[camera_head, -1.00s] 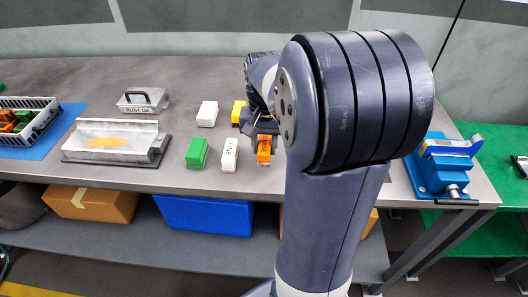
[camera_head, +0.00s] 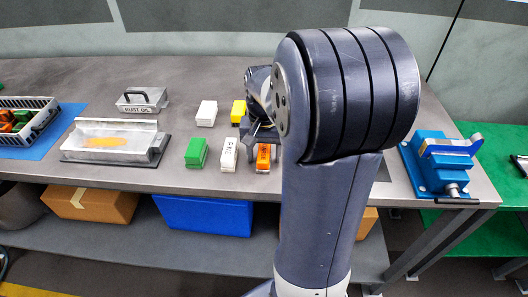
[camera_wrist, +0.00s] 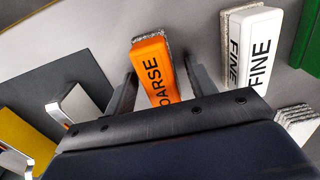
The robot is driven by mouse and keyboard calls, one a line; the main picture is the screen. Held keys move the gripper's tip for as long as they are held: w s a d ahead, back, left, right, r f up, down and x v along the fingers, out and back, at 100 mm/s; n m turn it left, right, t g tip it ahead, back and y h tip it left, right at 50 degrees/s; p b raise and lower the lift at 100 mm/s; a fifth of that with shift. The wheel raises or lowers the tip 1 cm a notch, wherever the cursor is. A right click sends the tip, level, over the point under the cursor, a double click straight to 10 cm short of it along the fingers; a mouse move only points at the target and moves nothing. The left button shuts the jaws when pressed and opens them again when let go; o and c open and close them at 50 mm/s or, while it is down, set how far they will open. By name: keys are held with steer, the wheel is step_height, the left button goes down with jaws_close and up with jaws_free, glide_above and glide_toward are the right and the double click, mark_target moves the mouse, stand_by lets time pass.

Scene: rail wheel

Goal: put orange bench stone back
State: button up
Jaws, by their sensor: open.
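The orange bench stone (camera_head: 263,158), lettered "COARSE", lies on the grey workbench (camera_head: 330,190) near its front edge. In the wrist view the orange stone (camera_wrist: 154,72) shows between the two fingers of my gripper (camera_wrist: 160,85), with a gap on each side. My gripper (camera_head: 262,143) is open and partly hidden by my arm in the head view. The white stone marked "FINE" (camera_head: 228,155) lies just left of the orange one, and it also shows in the wrist view (camera_wrist: 252,48).
A green block (camera_head: 196,153), a white block (camera_head: 206,113) and a yellow block (camera_head: 239,111) stand nearby. A metal tray (camera_head: 115,140), a rust oil lidded box (camera_head: 142,100) and a crate (camera_head: 25,120) are at left. A blue vise (camera_head: 440,165) is at right.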

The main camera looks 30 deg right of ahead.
mark_target(264, 150)
step_height(264, 150, up, 12)
steer(key=p, duration=0.1)
steer(key=shift+r, duration=0.2)
steer(key=shift+f, duration=0.15)
stand_by(0.4)
step_height(264, 150, down, 12)
steer(key=shift+f+b, duration=0.1)
steer(key=shift+b, duration=0.4)
steer(key=shift+r, duration=1.6)
